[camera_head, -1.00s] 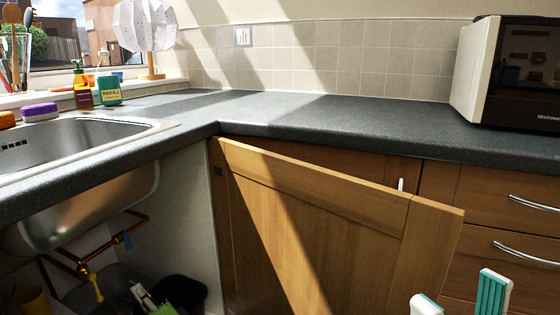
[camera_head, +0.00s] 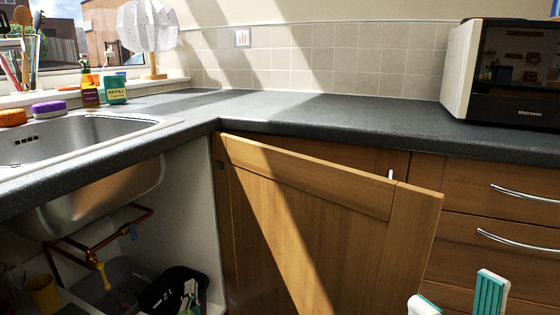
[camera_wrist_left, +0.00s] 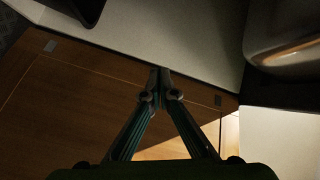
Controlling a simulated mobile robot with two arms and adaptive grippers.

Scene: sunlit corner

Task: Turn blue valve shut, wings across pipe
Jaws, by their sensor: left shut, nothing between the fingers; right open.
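The blue valve (camera_head: 133,231) is a small blue piece on the copper pipe (camera_head: 147,211) under the sink, at the left of the head view. It is too small to tell how its wings lie against the pipe. My left gripper (camera_wrist_left: 160,77) shows only in its wrist view, its fingers together and empty, with wood panelling and a pale surface beyond; the blue valve is not visible there. My right gripper (camera_head: 457,297) is at the bottom right of the head view, open and empty, far from the valve.
A yellow valve (camera_head: 102,275) sits lower on the pipework. The open cupboard door (camera_head: 305,220) stands right of the opening. The sink basin (camera_head: 105,195) hangs above the pipes. A black container (camera_head: 172,287), a yellow cup (camera_head: 43,292) and a grey bin stand below.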

